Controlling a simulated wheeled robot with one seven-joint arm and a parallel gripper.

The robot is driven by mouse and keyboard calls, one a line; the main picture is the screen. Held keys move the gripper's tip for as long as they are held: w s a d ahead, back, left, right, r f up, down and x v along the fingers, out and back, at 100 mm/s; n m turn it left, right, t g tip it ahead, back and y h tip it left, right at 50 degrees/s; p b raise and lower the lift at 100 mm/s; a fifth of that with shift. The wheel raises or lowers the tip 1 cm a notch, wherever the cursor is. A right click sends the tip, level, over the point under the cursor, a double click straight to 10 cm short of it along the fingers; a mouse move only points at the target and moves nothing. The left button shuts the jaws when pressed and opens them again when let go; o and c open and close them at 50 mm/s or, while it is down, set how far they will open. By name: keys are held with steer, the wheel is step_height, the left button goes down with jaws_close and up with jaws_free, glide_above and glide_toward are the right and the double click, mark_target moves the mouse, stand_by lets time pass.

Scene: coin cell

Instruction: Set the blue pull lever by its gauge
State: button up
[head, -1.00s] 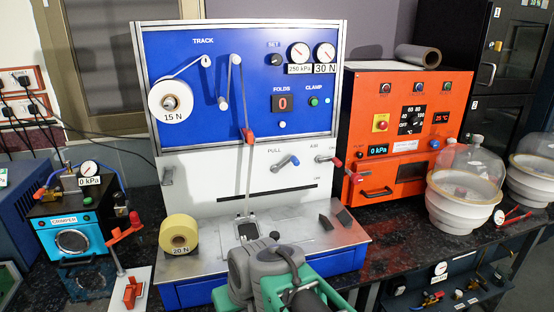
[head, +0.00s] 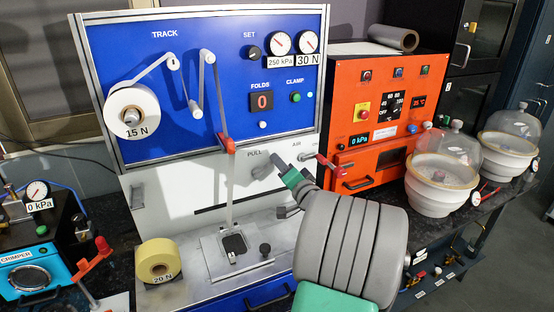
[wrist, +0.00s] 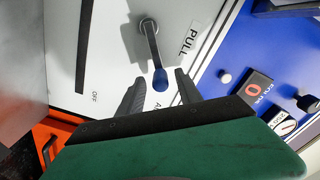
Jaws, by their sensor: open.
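The blue-tipped pull lever (wrist: 158,78) shows in the wrist view beside the word PULL on the white panel. My gripper (wrist: 158,87) is open, with one dark finger on each side of the blue tip. Whether a finger touches it I cannot tell. In the head view my gripper (head: 278,186) reaches to the panel from the lower right and hides most of the lever. The gauge labelled 30 N (head: 308,41) and the gauge labelled 250 kPa (head: 281,42) sit at the top right of the blue panel. A gauge (wrist: 284,124) also shows at the right in the wrist view.
A red-tipped lever (head: 328,162) stands just right of my gripper, near the orange machine (head: 375,85). The white 15 N roll (head: 131,113) and yellow 20 N roll (head: 158,260) are at left. Glass domes (head: 447,155) stand at right.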

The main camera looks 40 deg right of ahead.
steer(key=shift+x, duration=0.9)
steer(key=shift+c, duration=0.3)
jaws_close()
steer(key=shift+a, duration=0.1)
